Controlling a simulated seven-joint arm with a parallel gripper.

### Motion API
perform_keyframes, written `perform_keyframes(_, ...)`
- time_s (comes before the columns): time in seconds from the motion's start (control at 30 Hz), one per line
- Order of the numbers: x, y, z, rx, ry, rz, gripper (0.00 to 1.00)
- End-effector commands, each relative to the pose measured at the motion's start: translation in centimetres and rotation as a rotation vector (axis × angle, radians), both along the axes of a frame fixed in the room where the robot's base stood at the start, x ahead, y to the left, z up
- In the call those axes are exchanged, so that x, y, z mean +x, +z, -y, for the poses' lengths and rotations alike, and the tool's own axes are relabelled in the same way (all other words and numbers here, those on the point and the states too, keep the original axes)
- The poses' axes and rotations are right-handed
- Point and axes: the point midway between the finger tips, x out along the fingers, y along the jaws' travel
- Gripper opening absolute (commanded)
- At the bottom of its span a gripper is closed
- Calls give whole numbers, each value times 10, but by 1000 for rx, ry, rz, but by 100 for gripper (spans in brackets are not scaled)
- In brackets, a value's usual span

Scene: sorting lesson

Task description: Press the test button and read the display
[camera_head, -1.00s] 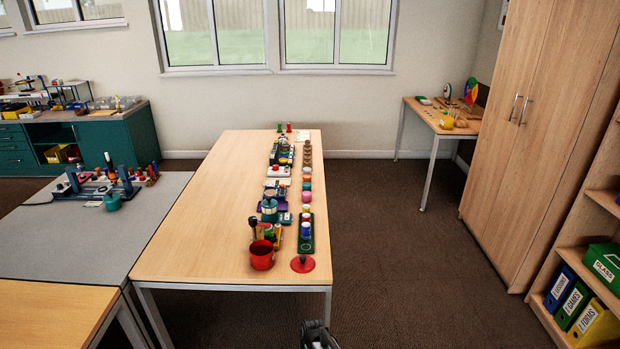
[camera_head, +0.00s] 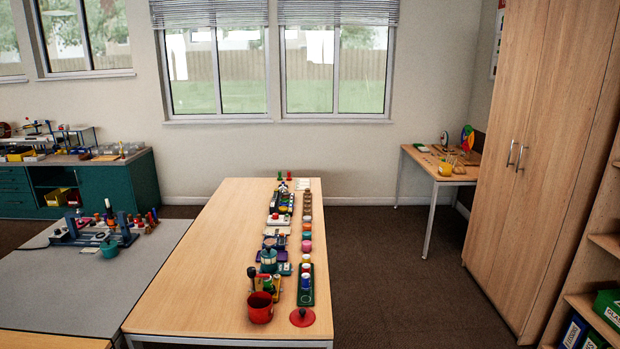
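No test button or display can be told for certain at this distance. A blue test-stand-like device (camera_head: 97,232) with dark posts stands on the grey table at the left. A row of small coloured devices and pots runs along the long wooden table (camera_head: 190,270), with a red pot (camera_head: 260,308) and a red disc (camera_head: 302,317) at its near end. A green tray (camera_head: 306,285) with blue and white pieces lies beside them. My gripper is not in view.
A teal cabinet (camera_head: 105,189) with bench items stands at the back left. A small side table (camera_head: 439,170) and a tall wooden cupboard (camera_head: 541,150) are at the right. Open carpet (camera_head: 390,270) lies between the long table and the cupboard.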

Motion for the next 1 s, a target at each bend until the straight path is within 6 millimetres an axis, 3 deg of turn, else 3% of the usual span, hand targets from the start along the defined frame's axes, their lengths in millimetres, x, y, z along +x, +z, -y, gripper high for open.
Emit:
perform_keyframes(0.27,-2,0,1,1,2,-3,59)
perform_keyframes(0.9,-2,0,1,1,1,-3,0)
perform_keyframes(1.0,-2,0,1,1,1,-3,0)
